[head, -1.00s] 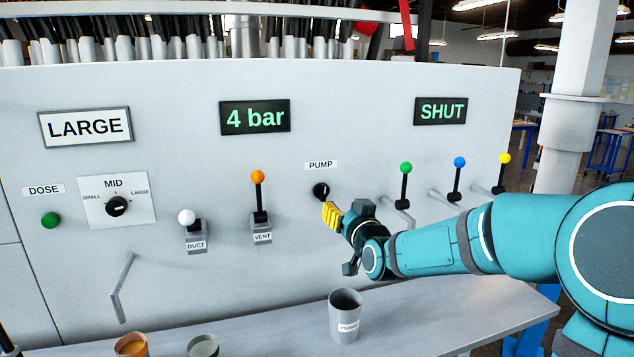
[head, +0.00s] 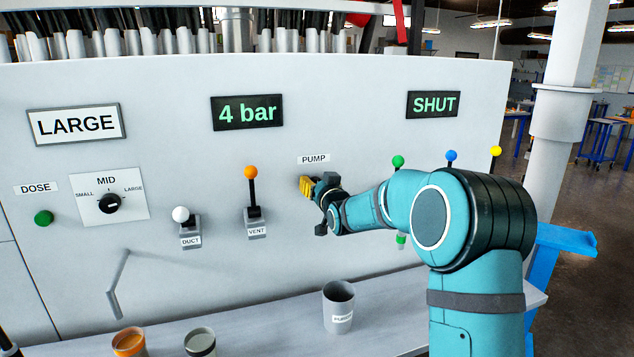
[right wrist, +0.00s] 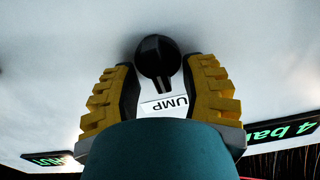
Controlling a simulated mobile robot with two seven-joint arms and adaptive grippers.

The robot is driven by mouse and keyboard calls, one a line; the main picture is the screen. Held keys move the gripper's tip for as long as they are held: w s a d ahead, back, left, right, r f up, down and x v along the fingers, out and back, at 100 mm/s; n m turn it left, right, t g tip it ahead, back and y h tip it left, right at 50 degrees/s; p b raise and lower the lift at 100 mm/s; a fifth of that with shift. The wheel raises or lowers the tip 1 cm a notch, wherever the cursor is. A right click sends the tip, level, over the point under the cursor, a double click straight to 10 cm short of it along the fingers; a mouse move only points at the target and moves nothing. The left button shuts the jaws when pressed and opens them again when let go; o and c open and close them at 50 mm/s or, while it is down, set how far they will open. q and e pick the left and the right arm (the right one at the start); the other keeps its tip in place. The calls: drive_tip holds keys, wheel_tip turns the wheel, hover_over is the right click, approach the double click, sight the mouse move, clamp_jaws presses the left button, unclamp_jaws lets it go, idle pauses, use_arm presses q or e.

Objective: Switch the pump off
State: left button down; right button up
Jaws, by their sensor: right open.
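My right gripper (head: 309,186) is at the panel, just under the PUMP label (head: 313,159), and hides the pump switch in the head view. In the right wrist view the black pump knob (right wrist: 157,58) shows between the tips of my open yellow-padded fingers (right wrist: 160,75), with a gap on each side. I cannot tell how deep the fingertips reach along it. The PUMP label (right wrist: 165,106) shows partly covered in that view. My left gripper is not in view.
Left of the switch are the orange-knobbed VENT lever (head: 252,195) and the white-knobbed DUCT lever (head: 183,222). Green (head: 398,162), blue (head: 451,156) and yellow (head: 496,151) knobs show behind my right arm. A grey cup (head: 338,308) stands on the shelf below. Displays read "4 bar" (head: 247,112) and "SHUT" (head: 433,104).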

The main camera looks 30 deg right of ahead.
drive_tip(key=shift+w, duration=0.2)
clamp_jaws()
drive_tip(key=shift+f+n+b, duration=0.15)
drive_tip(key=shift+n+b, duration=0.35)
drive_tip(key=shift+b, duration=0.75)
drive_tip(key=shift+n+b, duration=0.4)
drive_tip(key=shift+b, duration=0.1)
drive_tip(key=shift+r, duration=0.2)
